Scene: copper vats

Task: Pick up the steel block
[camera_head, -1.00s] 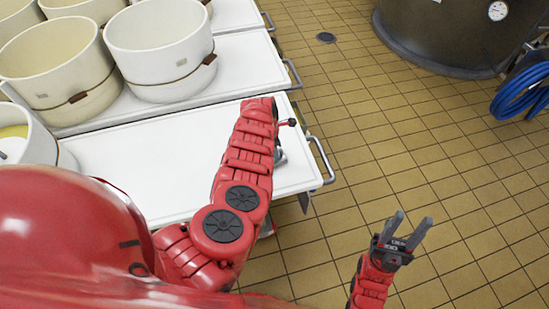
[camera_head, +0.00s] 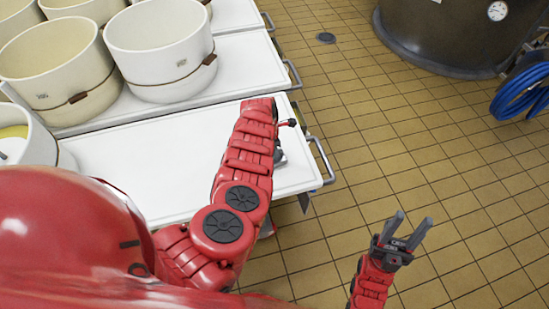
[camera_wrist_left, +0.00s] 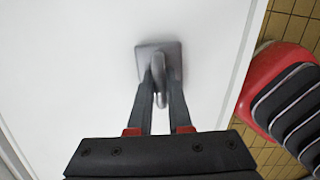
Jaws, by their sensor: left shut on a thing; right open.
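The steel block (camera_wrist_left: 174,50) is a small grey square piece with a rounded upright handle on it, seen in the left wrist view against the white table top. My left gripper (camera_wrist_left: 160,92) is shut on the block's handle, one finger on each side. I cannot tell whether the block touches the table. In the head view my left forearm hides most of it, and only a grey bit of the block (camera_head: 280,157) shows beside the arm. My right gripper (camera_head: 408,228) is open and empty over the tiled floor.
The white table (camera_head: 140,170) has a metal handle (camera_head: 322,160) at its right edge. Several cream tubs (camera_head: 160,45) stand at the back left. A large dark vat (camera_head: 440,35) and a blue hose (camera_head: 518,92) are at the upper right.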

